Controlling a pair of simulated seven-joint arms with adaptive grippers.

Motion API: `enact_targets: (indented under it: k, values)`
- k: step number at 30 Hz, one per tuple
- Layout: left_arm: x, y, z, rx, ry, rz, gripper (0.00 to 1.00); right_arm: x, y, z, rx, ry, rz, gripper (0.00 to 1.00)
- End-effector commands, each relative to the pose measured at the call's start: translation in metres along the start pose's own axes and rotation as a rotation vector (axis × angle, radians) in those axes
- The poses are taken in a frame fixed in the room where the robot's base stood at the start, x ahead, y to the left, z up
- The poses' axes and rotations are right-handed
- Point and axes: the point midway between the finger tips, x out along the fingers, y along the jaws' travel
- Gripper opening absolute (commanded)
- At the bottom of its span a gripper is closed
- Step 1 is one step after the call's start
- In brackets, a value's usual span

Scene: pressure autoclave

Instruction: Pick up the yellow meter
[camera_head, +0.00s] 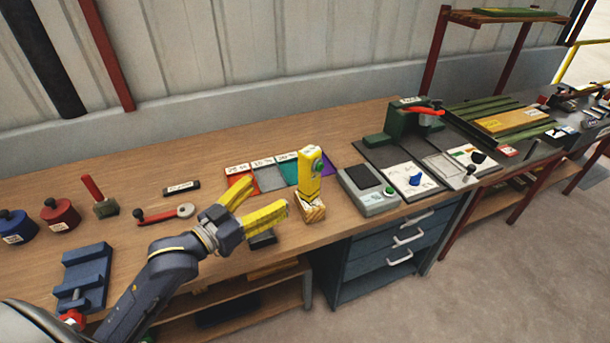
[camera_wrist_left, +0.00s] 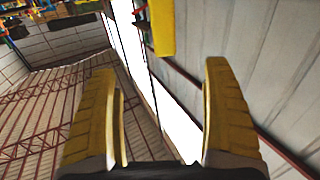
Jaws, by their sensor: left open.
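The yellow meter (camera_head: 310,174) stands upright on a small wooden block (camera_head: 313,209) near the front edge of the workbench. It has a green round part on its upper side. My left gripper (camera_head: 262,207) is open and empty, to the left of the meter and apart from it, its yellow fingers pointing toward it. In the left wrist view, part of the yellow meter (camera_wrist_left: 163,28) shows at the top, beyond the gap between the two open fingers (camera_wrist_left: 162,110). My right gripper is in neither view.
A grey scale-like device (camera_head: 368,192) stands close right of the meter. Coloured labelled mats (camera_head: 270,178) lie behind it. A small dark block (camera_head: 263,239) lies below my gripper. A blue vise (camera_head: 83,275) and red and blue weights (camera_head: 60,214) are at left.

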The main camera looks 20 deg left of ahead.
Motion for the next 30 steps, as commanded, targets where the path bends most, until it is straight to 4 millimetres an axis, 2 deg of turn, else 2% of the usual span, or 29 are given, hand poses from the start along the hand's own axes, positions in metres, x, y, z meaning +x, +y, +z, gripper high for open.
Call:
enact_targets:
  k: [18, 24, 30]
  values:
    - [0.093, 0.0, -0.001, -0.002, 0.003, 0.0, 0.83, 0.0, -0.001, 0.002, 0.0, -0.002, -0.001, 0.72]
    - [0.111, 0.0, -0.001, -0.001, 0.001, 0.0, 0.83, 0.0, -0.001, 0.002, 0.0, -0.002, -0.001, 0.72]
    - [0.117, 0.0, -0.001, 0.0, 0.001, 0.0, 0.83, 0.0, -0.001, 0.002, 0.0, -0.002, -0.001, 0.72]
